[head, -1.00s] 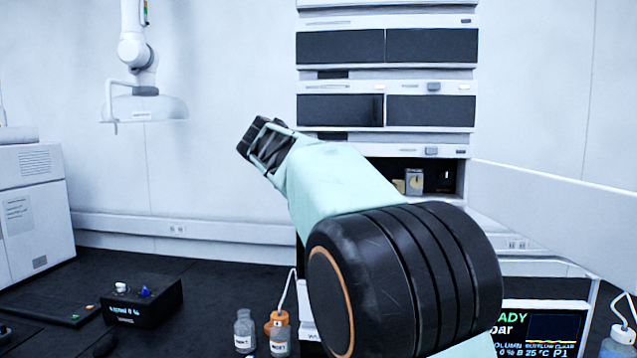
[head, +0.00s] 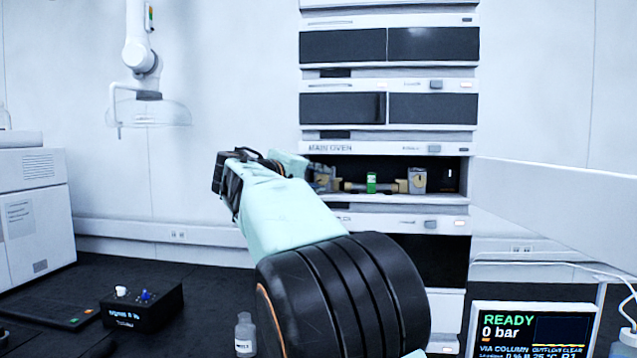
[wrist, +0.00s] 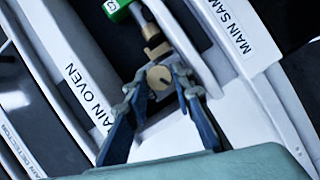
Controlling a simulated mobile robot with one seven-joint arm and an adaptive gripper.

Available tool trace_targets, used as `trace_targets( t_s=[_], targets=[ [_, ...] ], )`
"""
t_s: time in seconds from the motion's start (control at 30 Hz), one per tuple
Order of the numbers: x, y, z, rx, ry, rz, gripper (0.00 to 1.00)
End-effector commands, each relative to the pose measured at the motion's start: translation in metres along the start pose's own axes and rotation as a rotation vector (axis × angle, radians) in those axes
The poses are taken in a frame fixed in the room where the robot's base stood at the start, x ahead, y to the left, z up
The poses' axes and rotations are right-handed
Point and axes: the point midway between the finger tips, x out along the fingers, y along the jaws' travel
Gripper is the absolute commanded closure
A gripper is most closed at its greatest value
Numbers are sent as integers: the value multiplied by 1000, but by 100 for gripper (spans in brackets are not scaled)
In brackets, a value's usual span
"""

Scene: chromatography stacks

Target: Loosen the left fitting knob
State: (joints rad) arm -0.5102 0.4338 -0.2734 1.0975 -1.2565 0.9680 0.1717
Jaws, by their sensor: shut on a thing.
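The left fitting knob (wrist: 159,77) is a round, tan-brass disc with a dark slot mark, in the middle of the wrist view. My gripper (wrist: 162,89) has its two blue-grey fingers shut on this knob, one on each side. A brass fitting joins the knob to the column, whose green label (wrist: 113,8) shows at the top. In the head view the column (head: 371,183) lies across the open main oven, between a left fitting and the right fitting knob (head: 418,180). My wrist and forearm partly hide the left fitting there.
The main oven (head: 400,148) is one unit in a stack, with closed units above. A status screen (head: 533,328) reads READY, 0 bar. A black box with knobs (head: 142,305) and a clear bottle (head: 244,335) stand on the bench. A white panel (head: 560,205) juts out at right.

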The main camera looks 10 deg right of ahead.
Motion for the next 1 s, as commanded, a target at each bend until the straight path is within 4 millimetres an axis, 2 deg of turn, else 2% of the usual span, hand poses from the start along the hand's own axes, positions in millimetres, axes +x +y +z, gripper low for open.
trace_targets(
  t_s=[0.6,0.63,0.7,1.0],
  targets=[
    [0,1,0,-39,2,18,100],
    [0,1,0,-39,2,18,77],
    [0,1,0,-39,2,18,70],
    [-2,0,0,-38,1,16,70]
  ],
)
